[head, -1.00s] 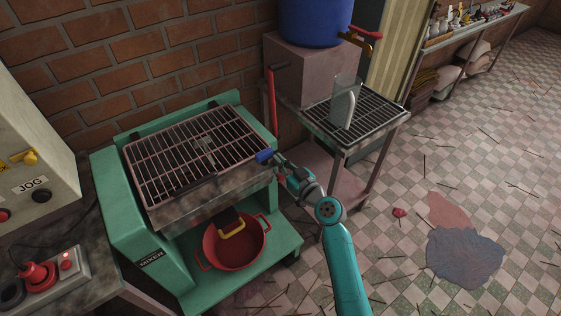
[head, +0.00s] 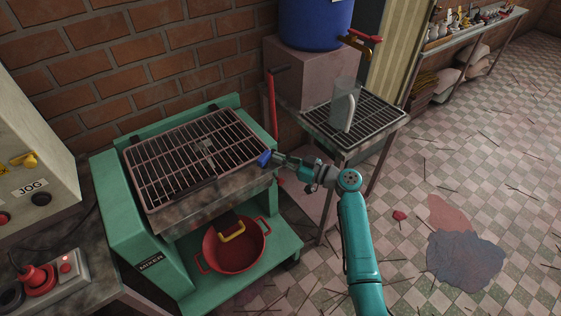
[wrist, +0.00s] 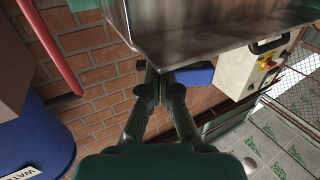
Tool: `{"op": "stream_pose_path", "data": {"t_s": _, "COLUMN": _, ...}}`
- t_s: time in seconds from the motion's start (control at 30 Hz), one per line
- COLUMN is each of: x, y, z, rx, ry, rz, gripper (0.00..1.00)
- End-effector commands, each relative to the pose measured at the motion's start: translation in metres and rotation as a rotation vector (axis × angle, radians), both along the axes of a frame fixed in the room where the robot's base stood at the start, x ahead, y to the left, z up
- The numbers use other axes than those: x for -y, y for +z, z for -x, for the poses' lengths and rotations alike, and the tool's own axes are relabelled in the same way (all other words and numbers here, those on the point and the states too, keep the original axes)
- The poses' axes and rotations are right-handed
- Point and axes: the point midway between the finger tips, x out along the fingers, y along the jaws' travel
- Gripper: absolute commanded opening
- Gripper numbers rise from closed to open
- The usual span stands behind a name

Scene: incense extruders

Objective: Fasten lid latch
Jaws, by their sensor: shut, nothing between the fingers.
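The mixer (head: 165,262) is a green stand with a metal trough. Its barred lid (head: 178,160) lies flat over the trough. A small blue latch handle (head: 264,159) sits at the trough's right side; it also shows under the metal rim in the wrist view (wrist: 195,76). My gripper (head: 273,159) is shut and empty, with its fingertips right beside the blue handle. In the wrist view the fingertips (wrist: 158,76) meet just left of the handle, below the rim. I cannot tell whether they touch it. The latch's catch is not clearly visible.
A red pan (head: 232,259) stands on the mixer's lower shelf. To the right, a clear jug (head: 344,104) stands on a metal rack (head: 391,124). A red lever (head: 271,99) rises behind the mixer. The tiled floor at right is mostly open.

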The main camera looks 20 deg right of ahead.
Motion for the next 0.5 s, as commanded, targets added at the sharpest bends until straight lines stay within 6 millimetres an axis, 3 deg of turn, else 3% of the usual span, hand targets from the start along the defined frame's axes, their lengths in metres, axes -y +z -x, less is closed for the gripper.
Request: {"op": "stream_pose_path", "data": {"t_s": 0.5, "x": -0.002, "y": 0.0, "z": -0.016, "rx": -0.001, "ry": 0.375, "rz": 0.0, "gripper": 0.0}}
